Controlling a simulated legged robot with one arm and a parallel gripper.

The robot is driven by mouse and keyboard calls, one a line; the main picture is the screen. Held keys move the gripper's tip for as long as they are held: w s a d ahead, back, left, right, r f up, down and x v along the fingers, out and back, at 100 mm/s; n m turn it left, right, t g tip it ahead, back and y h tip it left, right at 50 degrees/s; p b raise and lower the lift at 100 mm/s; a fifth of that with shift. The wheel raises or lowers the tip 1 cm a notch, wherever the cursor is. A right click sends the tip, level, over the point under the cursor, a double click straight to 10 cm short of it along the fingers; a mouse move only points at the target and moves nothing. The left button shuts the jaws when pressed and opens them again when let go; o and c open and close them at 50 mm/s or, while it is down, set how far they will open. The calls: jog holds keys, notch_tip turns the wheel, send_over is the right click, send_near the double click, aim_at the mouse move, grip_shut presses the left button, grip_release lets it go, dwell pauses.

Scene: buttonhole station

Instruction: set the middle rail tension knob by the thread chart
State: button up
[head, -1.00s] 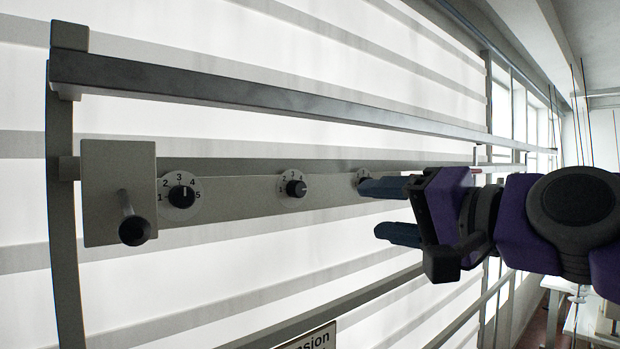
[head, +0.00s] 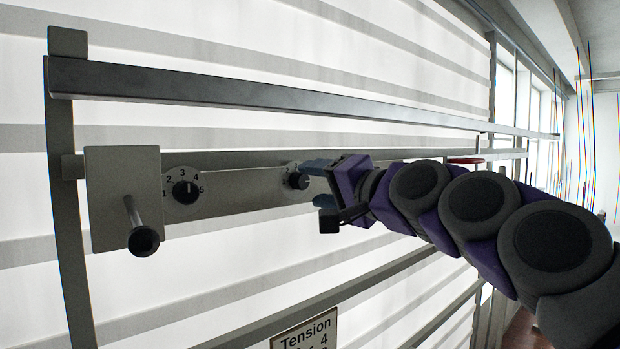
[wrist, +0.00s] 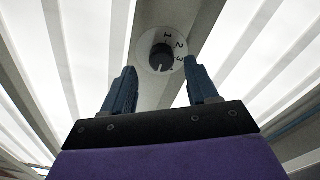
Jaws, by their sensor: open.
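The middle knob (head: 298,181) is black on a white numbered dial, mounted on the grey rail; my fingers partly cover its dial in the head view. The wrist view shows a black knob (wrist: 163,57) ahead between my fingertips, with 1, 2 and 3 readable and a pale mark toward the picture's bottom. My gripper (head: 309,184) is open just right of the middle knob, apparently not around it; it also shows in the wrist view (wrist: 161,72). The chart sign (head: 305,331), headed "Tension", is cut off by the bottom edge.
A left knob (head: 185,191) with dial numbers 1 to 5 sits further left. A grey box (head: 115,185) with a projecting dark-ended handle (head: 143,240) stands at the rail's left end. A long bar (head: 250,100) runs above. A small red piece (head: 465,160) is right.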

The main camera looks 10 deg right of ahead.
aim_at(300, 181)
jog(key=shift+x, duration=1.35)
jog(key=shift+a, duration=0.1)
jog(key=c, duration=1)
